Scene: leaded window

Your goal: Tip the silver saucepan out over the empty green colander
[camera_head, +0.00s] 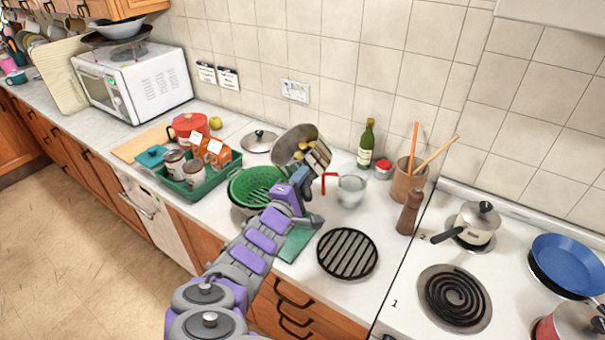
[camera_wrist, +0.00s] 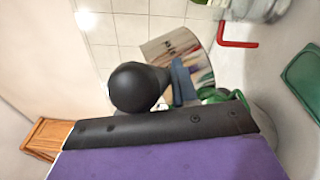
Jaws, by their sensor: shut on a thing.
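The silver saucepan (camera_head: 292,140) is held up tilted just behind and to the right of the green colander (camera_head: 245,190), its open mouth turned toward the colander. Several yellow pieces (camera_head: 299,155) show inside its lower wall. My gripper (camera_head: 301,178) is shut on the saucepan's handle, which it largely hides in the head view. In the wrist view, a shiny curved saucepan side (camera_wrist: 190,50) shows behind a round black end, with a bit of green colander (camera_wrist: 225,95) below it. The visible inside of the colander looks empty.
A glass jug (camera_head: 352,190) with a red handle stands close to the right of my gripper. A green tray (camera_head: 200,192) with jars and packets is left of the colander. A loose lid (camera_head: 259,141) lies behind, a black trivet (camera_head: 347,253) in front right.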

